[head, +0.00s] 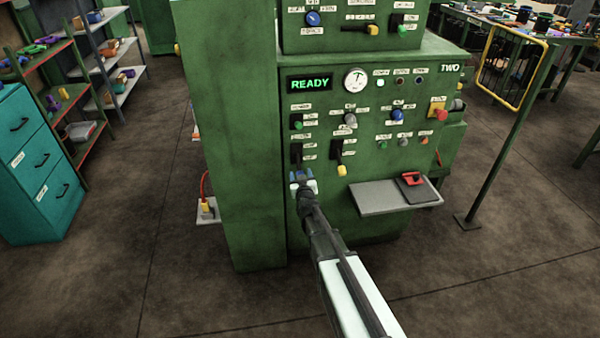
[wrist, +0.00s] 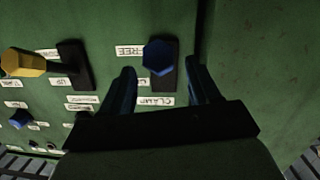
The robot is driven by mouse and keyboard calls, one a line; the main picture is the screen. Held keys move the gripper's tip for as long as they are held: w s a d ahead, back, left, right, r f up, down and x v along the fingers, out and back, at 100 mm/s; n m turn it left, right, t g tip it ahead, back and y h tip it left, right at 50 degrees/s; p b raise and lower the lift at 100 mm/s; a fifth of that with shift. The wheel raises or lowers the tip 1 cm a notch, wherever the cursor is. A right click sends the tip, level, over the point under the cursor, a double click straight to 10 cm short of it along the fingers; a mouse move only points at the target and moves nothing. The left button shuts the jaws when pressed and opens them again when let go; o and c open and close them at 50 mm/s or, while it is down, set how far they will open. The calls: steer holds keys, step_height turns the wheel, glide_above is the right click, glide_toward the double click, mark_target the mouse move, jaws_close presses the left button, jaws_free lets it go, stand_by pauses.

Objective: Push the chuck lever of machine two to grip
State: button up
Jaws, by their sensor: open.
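Machine two is the green cabinet (head: 380,155) with a TWO sign and a lit READY display. I cannot read which lever is labelled chuck. In the wrist view a blue-knobbed lever (wrist: 158,57) on a dark plate stands between my fingers' lines, just past their tips. Its labels appear to read FREE, at the knob's end, and CLAMP, at the other. My gripper (head: 302,176) is at the panel's lower left; it also shows in the wrist view (wrist: 160,72), open, one finger each side of the plate. It hides that lever's knob in the head view.
A yellow-knobbed lever (head: 341,168) is close beside my gripper, also in the wrist view (wrist: 25,64). A green-knobbed lever (head: 297,123) sits above. A grey shelf (head: 375,199) juts out at right, with a red-handled item (head: 411,179) on it.

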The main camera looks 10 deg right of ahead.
steer(key=s+r, duration=0.1)
steer(key=s, duration=0.8)
steer(key=shift+s+a+r, duration=0.15)
steer(key=shift+s+a, duration=0.15)
